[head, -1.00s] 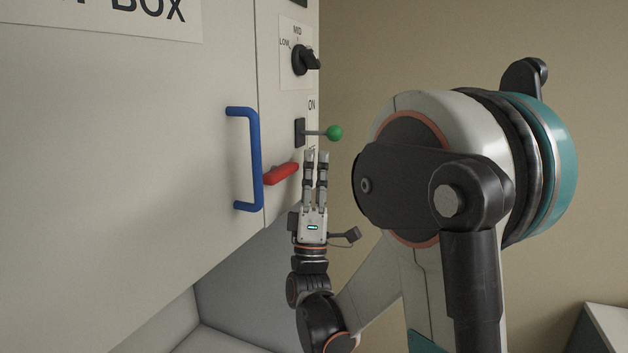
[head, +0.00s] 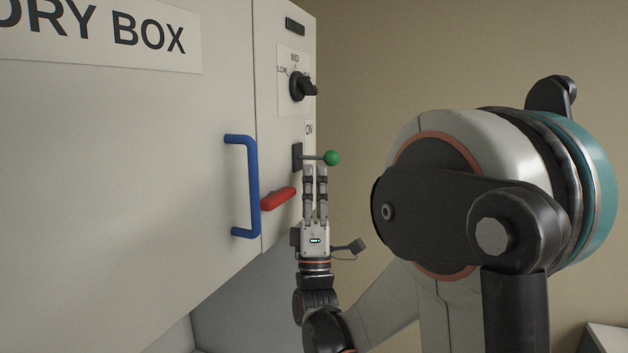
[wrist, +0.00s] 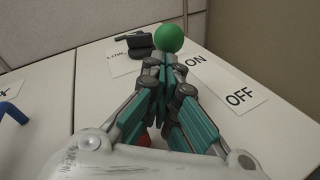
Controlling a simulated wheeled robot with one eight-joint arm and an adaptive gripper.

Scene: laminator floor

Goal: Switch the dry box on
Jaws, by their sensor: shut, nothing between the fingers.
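The dry box (head: 130,150) fills the left of the head view. Its switch lever has a grey stem and a green ball (head: 332,158), and sticks out from a dark plate (head: 297,157) just below the ON label (head: 309,129). My gripper (head: 315,170) points up with its fingers shut and empty, tips right under the lever's stem; I cannot tell whether they touch it. In the wrist view the green ball (wrist: 170,38) shows just beyond the closed fingertips (wrist: 166,62). The ON label (wrist: 195,60) and the OFF label (wrist: 240,97) lie to their right.
A black rotary knob (head: 299,86) with LOW and MID marks sits above the lever. A blue door handle (head: 252,187) and a red handle (head: 278,199) are left of my gripper. The space right of the lever is free up to my arm.

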